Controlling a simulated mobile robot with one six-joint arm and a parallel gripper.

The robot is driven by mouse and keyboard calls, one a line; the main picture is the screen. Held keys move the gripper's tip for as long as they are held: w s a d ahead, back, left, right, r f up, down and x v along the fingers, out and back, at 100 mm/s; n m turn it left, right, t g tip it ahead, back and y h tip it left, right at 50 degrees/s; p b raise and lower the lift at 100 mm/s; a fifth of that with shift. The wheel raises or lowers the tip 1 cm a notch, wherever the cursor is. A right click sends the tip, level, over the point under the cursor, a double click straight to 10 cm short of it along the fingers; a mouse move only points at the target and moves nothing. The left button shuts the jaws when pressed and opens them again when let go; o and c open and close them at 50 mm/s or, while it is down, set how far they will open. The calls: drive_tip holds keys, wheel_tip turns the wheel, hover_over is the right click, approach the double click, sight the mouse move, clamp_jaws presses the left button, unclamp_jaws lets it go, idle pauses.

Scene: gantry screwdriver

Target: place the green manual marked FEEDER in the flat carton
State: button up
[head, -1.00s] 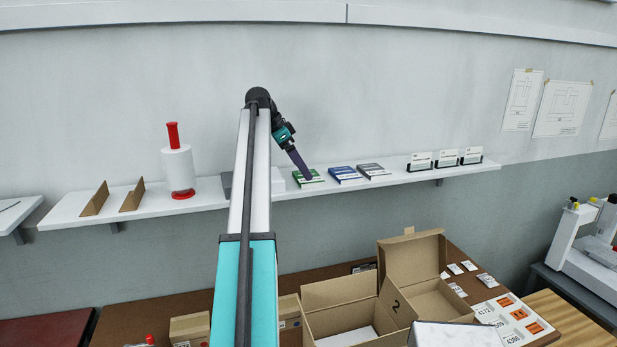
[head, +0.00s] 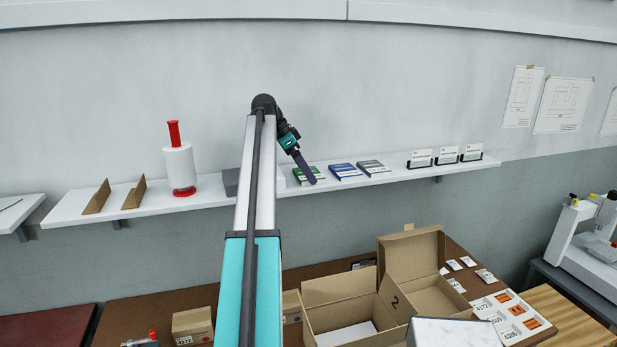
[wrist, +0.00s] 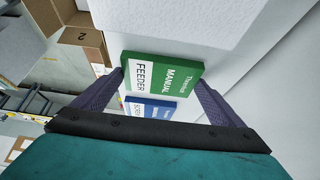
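The green manual marked FEEDER (head: 299,177) lies on the white wall shelf, left of a blue and a grey manual. In the wrist view, the green manual (wrist: 165,82) shows its title between my two dark fingers. My gripper (head: 312,182) is open at the manual, one finger on either side; whether they touch it I cannot tell. Below on the bench stand two open cartons: one at the front (head: 318,318) with a white sheet inside, and one behind it (head: 412,258) with a raised flap. Which is the flat carton I cannot tell.
The blue manual (head: 345,171) and grey manual (head: 373,168) lie close by on the shelf (head: 231,205). A white roll on a red holder (head: 180,168) and brown angled stands (head: 97,197) are to the left. White cards (head: 420,159) stand to the right.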

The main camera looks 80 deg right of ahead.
drive_tip(key=c, duration=0.5)
drive_tip(key=shift+r+b, duration=1.1)
drive_tip(key=shift+r, duration=1.45)
wheel_tip(320, 180, up, 5)
drive_tip(key=p, duration=0.5)
drive_tip(key=shift+f, duration=0.1)
